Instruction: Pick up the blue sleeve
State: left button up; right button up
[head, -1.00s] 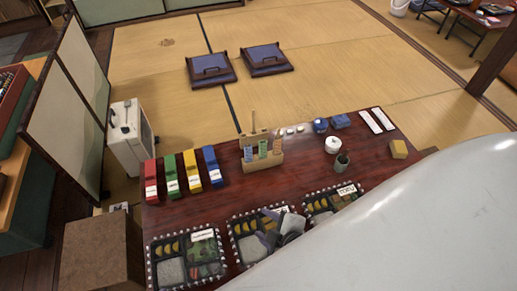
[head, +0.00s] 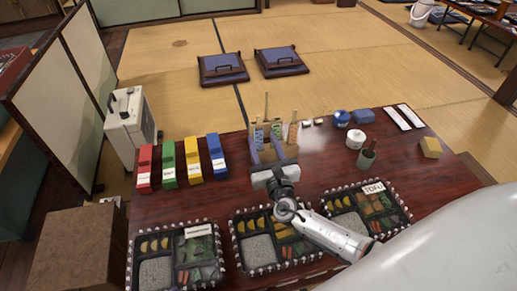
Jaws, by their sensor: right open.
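A blue patterned sleeve (head: 258,137) stands upright in the left part of a wooden holder (head: 289,151) near the middle of the table, in the head view. A green sleeve (head: 276,130) and an orange sleeve (head: 293,131) stand to its right. My right gripper (head: 271,153) is open, just in front of the holder and close below the blue sleeve. Its fingers overlap the holder's front in the picture, and I cannot tell whether they touch it. Nothing shows held between them. My left gripper is not in view.
Red, green, yellow and blue boxes (head: 217,156) stand in a row left of the holder. Three lunch boxes line the near edge, including the left one (head: 133,262). A white pot (head: 355,138) and a dark cup (head: 367,159) stand to the right.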

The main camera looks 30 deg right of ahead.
aim_at(259, 133)
jog(key=b+x, duration=0.2)
jog(key=x, duration=0.3)
jog(key=shift+w+f, duration=0.1)
jog(key=shift+f, duration=0.1)
jog(key=shift+w, duration=0.2)
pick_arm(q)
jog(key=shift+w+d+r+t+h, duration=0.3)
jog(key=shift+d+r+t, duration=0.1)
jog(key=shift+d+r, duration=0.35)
pick_arm(e)
jog(key=shift+d, duration=0.1)
grip_shut()
